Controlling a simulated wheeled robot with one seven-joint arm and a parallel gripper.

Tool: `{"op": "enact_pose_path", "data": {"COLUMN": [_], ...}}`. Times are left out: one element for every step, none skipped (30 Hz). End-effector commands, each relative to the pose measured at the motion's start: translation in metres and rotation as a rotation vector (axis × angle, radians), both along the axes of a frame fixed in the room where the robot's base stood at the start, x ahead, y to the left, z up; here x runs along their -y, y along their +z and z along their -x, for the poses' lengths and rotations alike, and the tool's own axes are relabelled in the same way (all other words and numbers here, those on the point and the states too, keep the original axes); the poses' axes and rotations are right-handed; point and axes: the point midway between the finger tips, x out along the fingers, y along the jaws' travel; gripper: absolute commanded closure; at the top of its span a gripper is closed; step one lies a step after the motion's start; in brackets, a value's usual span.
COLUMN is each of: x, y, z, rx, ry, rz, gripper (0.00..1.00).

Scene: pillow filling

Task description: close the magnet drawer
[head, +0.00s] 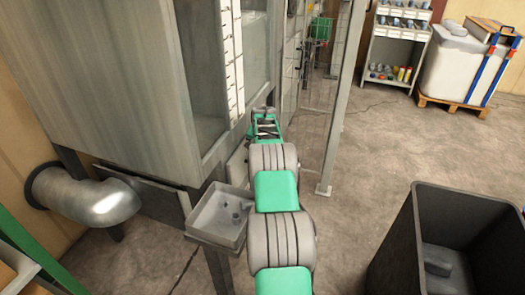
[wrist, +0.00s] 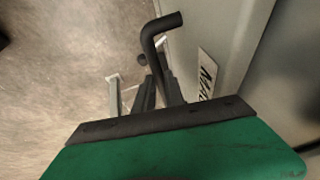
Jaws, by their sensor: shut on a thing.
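My gripper (wrist: 158,90) is shut on a bent black handle (wrist: 152,40) in the wrist view. The handle's free end curves up and right above the fingers. Right beside it is a grey metal panel (wrist: 235,45) with a white label (wrist: 207,73); only the first letters, like "MA", can be read. This appears to be the magnet drawer's side or the machine around it. In the head view my gripper (head: 264,112) is low against the machine's right side, partly hidden by my arm. How far the drawer stands out cannot be told.
The large grey machine (head: 100,75) fills the left. A small open metal tray (head: 219,212) with dark bits stands left of my arm. A grey upright post (head: 342,110) stands to the right. A dark open bin (head: 395,240) is at lower right. Floor between is clear.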

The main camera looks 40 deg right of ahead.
Motion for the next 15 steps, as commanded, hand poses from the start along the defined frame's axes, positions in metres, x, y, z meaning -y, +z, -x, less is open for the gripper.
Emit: {"op": "enact_pose_path", "data": {"x": [-0.0029, -0.0032, -0.0034, -0.0034, -0.0033, -0.0029, -0.0025, -0.0020, -0.0012, -0.0006, -0.0001, 0.0006, 0.0010, 0.0013, 0.0017], "y": [0.0004, 0.0005, 0.0006, 0.0006, 0.0006, 0.0005, 0.0004, 0.0004, 0.0004, 0.0004, 0.0004, 0.0004, 0.0005, 0.0005, 0.0005], "z": [-0.0034, -0.0037, -0.0040, -0.0040, -0.0038, -0.0034, -0.0031, -0.0028, -0.0021, -0.0016, -0.0012, -0.0007, -0.0003, -0.0001, 0.0001], "rx": [0.004, 0.005, 0.004, 0.004, 0.005, 0.004, 0.004, 0.004, 0.004, 0.004, 0.004, 0.003, 0.003, 0.003, 0.004], "ry": [0.008, 0.009, 0.010, 0.010, 0.009, 0.008, 0.008, 0.007, 0.005, 0.004, 0.003, 0.003, 0.002, 0.001, 0.001], "rz": [0.001, 0.001, 0.001, 0.001, 0.001, 0.001, 0.001, 0.000, 0.001, 0.001, 0.001, 0.001, 0.001, 0.001, 0.002], "gripper": [1.00, 1.00, 0.82, 0.80, 0.78, 0.74, 0.72, 0.69, 0.66, 0.64, 0.64, 0.64, 0.64, 0.64, 0.64]}}
